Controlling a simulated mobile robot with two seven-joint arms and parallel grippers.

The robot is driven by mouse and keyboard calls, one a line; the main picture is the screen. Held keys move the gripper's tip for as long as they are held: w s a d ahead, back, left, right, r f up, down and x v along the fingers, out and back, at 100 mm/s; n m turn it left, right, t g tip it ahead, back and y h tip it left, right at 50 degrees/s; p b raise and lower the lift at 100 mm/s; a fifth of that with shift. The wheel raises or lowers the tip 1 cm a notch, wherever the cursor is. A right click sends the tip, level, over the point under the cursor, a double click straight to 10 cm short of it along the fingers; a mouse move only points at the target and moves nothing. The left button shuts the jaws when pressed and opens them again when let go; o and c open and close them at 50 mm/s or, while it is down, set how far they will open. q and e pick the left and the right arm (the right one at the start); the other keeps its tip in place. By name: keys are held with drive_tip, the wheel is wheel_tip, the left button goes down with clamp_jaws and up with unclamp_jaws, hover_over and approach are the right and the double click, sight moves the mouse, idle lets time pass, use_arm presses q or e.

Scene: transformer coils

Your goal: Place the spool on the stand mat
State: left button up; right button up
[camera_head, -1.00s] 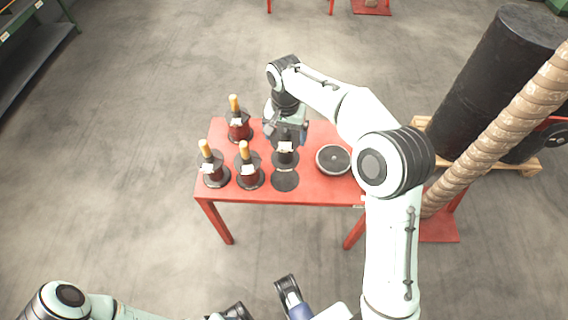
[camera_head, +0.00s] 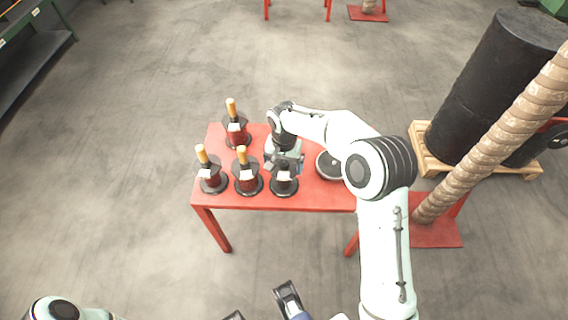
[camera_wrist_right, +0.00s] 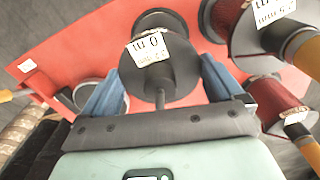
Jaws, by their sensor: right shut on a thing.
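My right gripper (camera_head: 285,167) is above the front middle of the red table and shut on a dark spool (camera_head: 284,183) with a white label. In the right wrist view the spool (camera_wrist_right: 160,75) is between the two blue fingers (camera_wrist_right: 160,88), its round flange facing the camera.
Several red-wound spools with wooden handles (camera_head: 242,170) stand on the red table (camera_head: 318,197), close to the left of the held spool. A round grey-black disc (camera_head: 330,165) lies to the right, partly behind my arm. A black cylinder (camera_head: 490,95) on a pallet stands farther right.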

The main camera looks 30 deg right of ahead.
use_arm(q)
drive_tip(key=shift+f, duration=0.1)
use_arm(e)
drive_tip(key=shift+f, duration=0.1)
drive_tip(key=o, duration=1)
drive_tip(key=shift+f, duration=0.1)
use_arm(q)
drive_tip(key=shift+w, duration=0.1)
use_arm(e)
drive_tip(key=shift+r, duration=0.4)
wheel_tip(320, 180, up, 12)
drive_tip(key=shift+f+p, duration=0.15)
drive_tip(key=shift+p, duration=1.1)
use_arm(q)
drive_tip(key=shift+s+d+r+g, duration=0.1)
drive_tip(key=shift+s+r+g, duration=0.05)
drive_tip(key=shift+s+r, duration=0.4)
drive_tip(key=shift+s+d+r+g, duration=0.15)
drive_tip(key=shift+s+r, duration=0.15)
drive_tip(key=shift+r, duration=0.35)
drive_tip(key=shift+a, duration=0.1)
